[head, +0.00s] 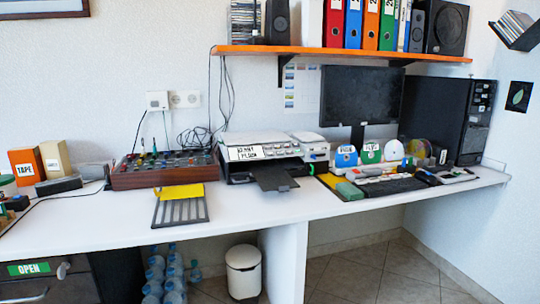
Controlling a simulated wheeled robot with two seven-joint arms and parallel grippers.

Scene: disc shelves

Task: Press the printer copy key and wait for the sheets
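The printer (240,171) stands on the white desk in the middle of the head view, with a lettered white label on its front. Its control panel (284,149) has several small keys to the right of the label. I cannot tell which one is the copy key. A dark output tray (272,178) sticks out at the front, and no sheets are visible on it. Neither of my grippers is in view.
A dark slotted rack with a yellow piece (180,191) lies left of the tray. A brown mixer box (160,172) stands behind it. A keyboard (393,186) and discs are at the right. An orange shelf (340,53) hangs above. The front desk strip is clear.

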